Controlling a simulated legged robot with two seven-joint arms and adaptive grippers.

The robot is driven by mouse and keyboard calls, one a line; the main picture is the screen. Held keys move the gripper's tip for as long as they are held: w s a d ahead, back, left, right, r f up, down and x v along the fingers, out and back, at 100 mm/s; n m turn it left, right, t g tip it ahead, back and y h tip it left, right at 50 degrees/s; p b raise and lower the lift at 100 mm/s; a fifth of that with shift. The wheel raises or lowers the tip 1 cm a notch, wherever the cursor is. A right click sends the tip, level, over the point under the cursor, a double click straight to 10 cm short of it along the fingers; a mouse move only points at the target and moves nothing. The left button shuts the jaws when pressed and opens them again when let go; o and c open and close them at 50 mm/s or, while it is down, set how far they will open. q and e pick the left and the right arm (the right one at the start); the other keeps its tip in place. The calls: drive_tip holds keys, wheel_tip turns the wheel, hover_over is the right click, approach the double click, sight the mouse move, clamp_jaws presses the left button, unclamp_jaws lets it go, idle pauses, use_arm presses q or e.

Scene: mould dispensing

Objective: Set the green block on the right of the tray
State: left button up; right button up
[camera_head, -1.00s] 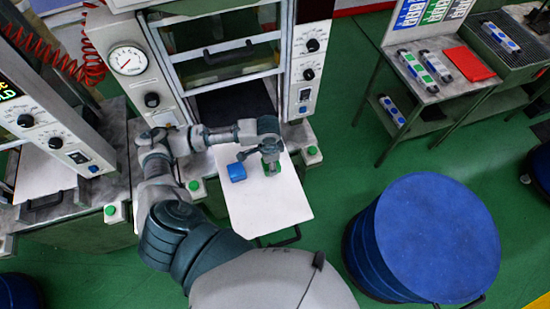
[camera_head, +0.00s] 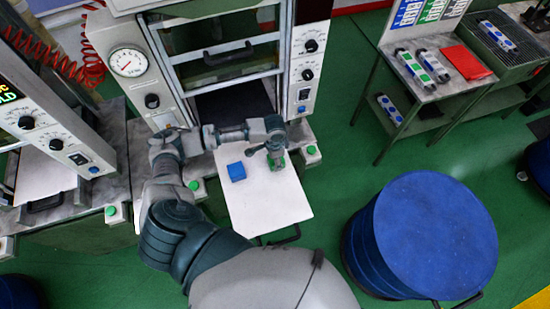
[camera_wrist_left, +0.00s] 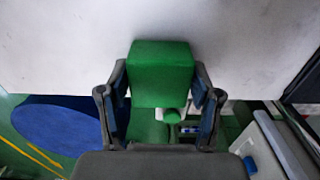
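The white tray (camera_head: 268,210) sticks out in front of the open press in the head view. My left gripper (camera_head: 274,150) is over its right part, pointing down. It is shut on the green block (camera_head: 279,162), which shows just below the fingers. In the left wrist view the green block (camera_wrist_left: 161,82) sits between the two fingers of my left gripper (camera_wrist_left: 160,95), with the tray (camera_wrist_left: 60,45) behind it. I cannot tell whether the block touches the tray. A blue block (camera_head: 236,172) lies on the tray's left side. My right gripper is not in view.
The press with its gauge (camera_head: 128,61) stands behind the tray, with a control panel (camera_head: 306,70) on the right. A large blue drum (camera_head: 435,235) stands at the right. A side table (camera_head: 413,85) with a red folder (camera_head: 467,62) is at the back right.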

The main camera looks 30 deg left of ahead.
use_arm(q)
drive_tip(key=shift+o, duration=1.3)
drive_tip(key=shift+a, duration=0.55)
wheel_tip(320, 180, up, 4)
drive_tip(key=shift+f, duration=0.1)
wheel_tip(320, 180, up, 8)
drive_tip(key=shift+b, duration=0.3)
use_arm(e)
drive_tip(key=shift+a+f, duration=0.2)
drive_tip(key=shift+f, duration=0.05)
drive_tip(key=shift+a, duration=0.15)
